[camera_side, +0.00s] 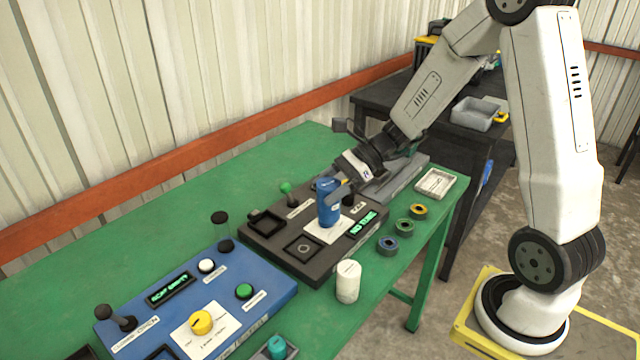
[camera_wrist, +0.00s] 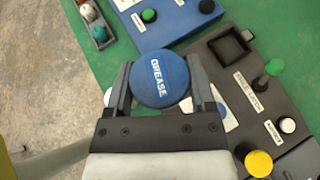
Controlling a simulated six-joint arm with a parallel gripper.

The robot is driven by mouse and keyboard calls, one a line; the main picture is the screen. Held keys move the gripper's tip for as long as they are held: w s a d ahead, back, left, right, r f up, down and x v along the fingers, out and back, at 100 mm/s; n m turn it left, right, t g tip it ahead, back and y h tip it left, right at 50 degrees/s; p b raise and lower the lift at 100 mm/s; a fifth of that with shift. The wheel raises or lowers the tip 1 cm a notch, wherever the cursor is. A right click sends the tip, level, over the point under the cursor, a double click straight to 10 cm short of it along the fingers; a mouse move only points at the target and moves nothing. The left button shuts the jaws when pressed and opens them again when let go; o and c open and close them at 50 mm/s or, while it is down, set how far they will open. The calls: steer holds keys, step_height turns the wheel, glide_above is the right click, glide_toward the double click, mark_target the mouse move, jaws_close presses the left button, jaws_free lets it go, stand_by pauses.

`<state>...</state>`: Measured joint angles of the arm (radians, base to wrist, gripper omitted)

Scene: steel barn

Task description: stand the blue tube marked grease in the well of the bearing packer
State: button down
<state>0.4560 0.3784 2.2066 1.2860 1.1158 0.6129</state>
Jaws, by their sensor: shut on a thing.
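The blue tube (camera_side: 328,205) is upright in my gripper, over or in front of the white card on the dark panel; I cannot tell whether its foot touches anything. In the wrist view its round top (camera_wrist: 160,78) reads GREASE. My gripper (camera_side: 338,188) is shut on the tube, with a finger on each side of it in the wrist view (camera_wrist: 158,92). The dark panel (camera_side: 270,262) has a square open tray (camera_side: 266,222), a square plate with a ring mark (camera_side: 303,248) and a lit display (camera_side: 363,224). I cannot tell which part is the packer's well.
A blue panel (camera_side: 270,297) with a lever, buttons and a yellow knob (camera_side: 201,322) stands at the left. A white cylinder (camera_side: 348,281) and several coloured rings (camera_side: 404,227) stand along the front of the green table (camera_side: 120,255). A pale tray (camera_side: 436,183) lies at the right.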

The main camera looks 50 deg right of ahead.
steer(key=shift+m+t, duration=0.7)
steer(key=shift+m, duration=0.1)
steer(key=w+a+r, duration=0.2)
steer(key=w, duration=0.1)
steer(key=shift+w+a+r, duration=0.1)
steer(key=shift+r, duration=0.2)
steer(key=shift+w, duration=0.1)
steer(key=w+f, duration=0.9)
steer(key=w, duration=0.4)
steer(key=shift+f, duration=0.15)
steer(key=shift+w, duration=0.15)
steer(key=shift+w+f, duration=0.15)
steer(key=shift+f, duration=0.8)
steer(key=shift+w+f, duration=0.1)
steer(key=shift+f, duration=0.8)
steer(key=shift+f, duration=0.15)
